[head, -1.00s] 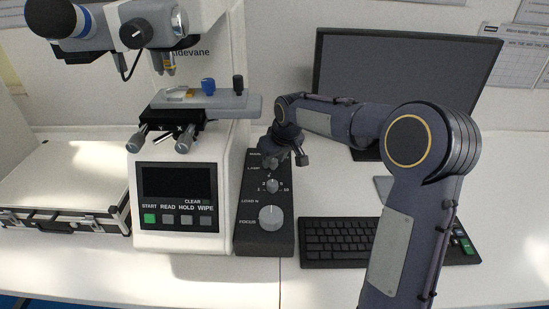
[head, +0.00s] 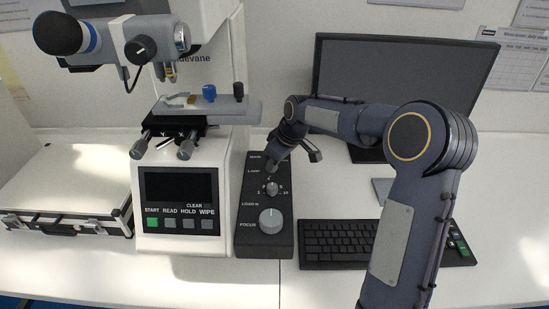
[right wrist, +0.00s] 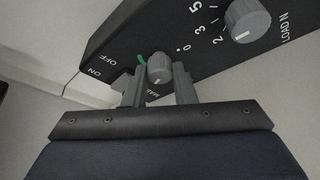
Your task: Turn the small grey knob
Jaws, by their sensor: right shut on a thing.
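The small grey knob (right wrist: 160,67) stands on the sloped dark control box (head: 252,235), near the OFF and ON labels and a small green mark. A pale pointer line shows on the knob. My right gripper (right wrist: 159,76) is shut on this knob, with one finger on each side, as the right wrist view shows. In the head view my right gripper (head: 272,164) covers the knob beside the LAMP label. My left gripper is not in view.
The LOAD N knob (head: 271,188) and the larger FOCUS knob (head: 270,221) sit in front of it on the same box. The white tester (head: 182,235) stands close on the left. A keyboard (head: 340,243) and monitor (head: 400,80) are on the right.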

